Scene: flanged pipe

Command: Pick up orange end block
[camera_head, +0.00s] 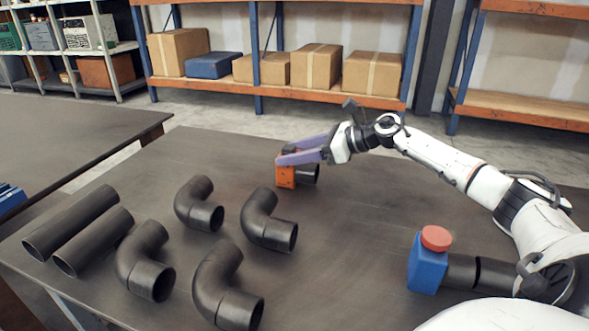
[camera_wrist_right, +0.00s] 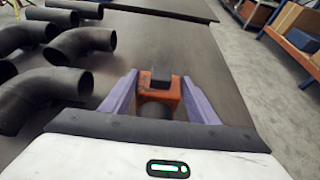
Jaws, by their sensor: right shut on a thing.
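The orange end block (camera_head: 285,177) is at the far middle of the table in the head view, with a short dark pipe piece (camera_head: 310,173) beside it. My right gripper (camera_head: 289,157) reaches it from the right, its purple fingers on either side of the block. In the right wrist view, the orange end block (camera_wrist_right: 160,92) sits between the two purple fingers of my right gripper (camera_wrist_right: 160,95), which are shut on it. Whether the block touches the table is hard to tell. My left gripper is not in view.
Several black pipe elbows (camera_head: 268,220) and two straight pipes (camera_head: 75,222) lie on the left part of the dark table (camera_head: 360,250). A blue block with a red cap (camera_head: 428,262) is at the right front. Shelves with boxes (camera_head: 316,67) stand behind.

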